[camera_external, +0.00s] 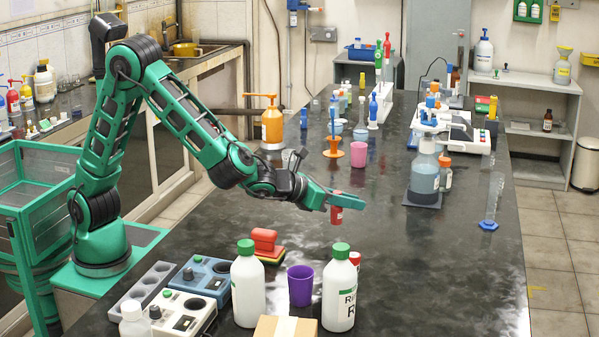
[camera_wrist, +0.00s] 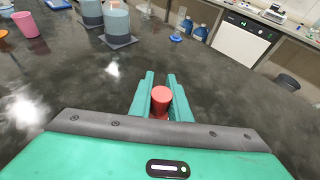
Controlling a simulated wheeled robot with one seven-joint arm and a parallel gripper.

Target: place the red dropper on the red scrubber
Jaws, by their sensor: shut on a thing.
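My gripper (camera_external: 346,200) is shut on the red dropper (camera_external: 336,215), a small red cylinder. It holds the dropper upright, hanging above the dark bench. In the wrist view the round red top of the dropper (camera_wrist: 161,99) shows between the two green fingers of my gripper (camera_wrist: 162,85). The red scrubber (camera_external: 266,239), a red block with a rounded grip and a yellowish layer low down, sits on the bench. It is to the left of the held dropper and nearer the camera, apart from it. The scrubber is not seen in the wrist view.
Two white bottles with green caps (camera_external: 247,285) (camera_external: 340,289), a purple cup (camera_external: 300,286) and a blue device (camera_external: 201,276) stand close around the scrubber. An orange pump bottle (camera_external: 272,124) and a pink cup (camera_external: 358,154) stand farther back.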

